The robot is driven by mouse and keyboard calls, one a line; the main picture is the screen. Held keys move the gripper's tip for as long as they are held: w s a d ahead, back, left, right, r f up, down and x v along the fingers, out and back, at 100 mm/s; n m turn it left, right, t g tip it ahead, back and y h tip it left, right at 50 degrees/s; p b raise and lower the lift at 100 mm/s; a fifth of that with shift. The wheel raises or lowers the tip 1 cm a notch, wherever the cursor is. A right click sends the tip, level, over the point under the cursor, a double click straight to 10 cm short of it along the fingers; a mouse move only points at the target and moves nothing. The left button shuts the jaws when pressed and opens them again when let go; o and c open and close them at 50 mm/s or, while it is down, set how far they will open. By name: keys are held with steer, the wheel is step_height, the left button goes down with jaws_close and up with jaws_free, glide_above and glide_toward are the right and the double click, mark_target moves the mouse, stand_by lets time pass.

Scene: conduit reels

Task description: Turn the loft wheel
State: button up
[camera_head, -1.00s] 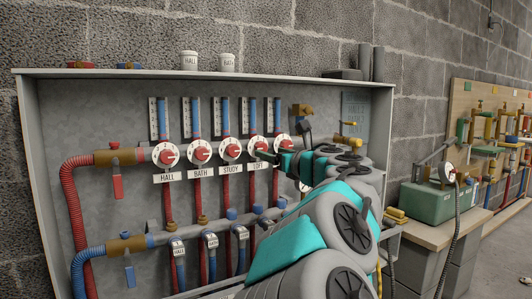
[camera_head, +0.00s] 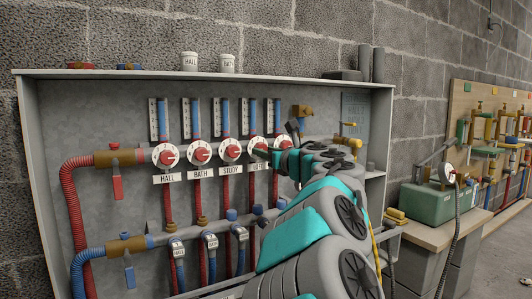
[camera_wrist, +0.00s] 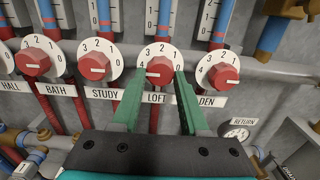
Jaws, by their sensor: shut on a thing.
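The loft wheel (camera_wrist: 160,68) is a red knob on a white numbered dial, above the LOFT label (camera_wrist: 154,97) in the wrist view. My gripper (camera_wrist: 161,78) has its two green fingers on either side of the red knob, shut on it. The numerals 2 at the top and 0 at the right of the dial show; the exact setting is hard to tell. In the head view the loft wheel (camera_head: 257,143) is fourth from the left, with my gripper (camera_head: 262,154) at its lower right, partly covering its label.
The study wheel (camera_wrist: 97,63) is close on the left and the den wheel (camera_wrist: 220,70) close on the right. A grey pipe (camera_wrist: 285,73) runs behind the wheels. A return gauge (camera_wrist: 238,131) is below right. The cabinet (camera_head: 385,110) has a side wall at the right.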

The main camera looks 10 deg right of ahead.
jaws_close()
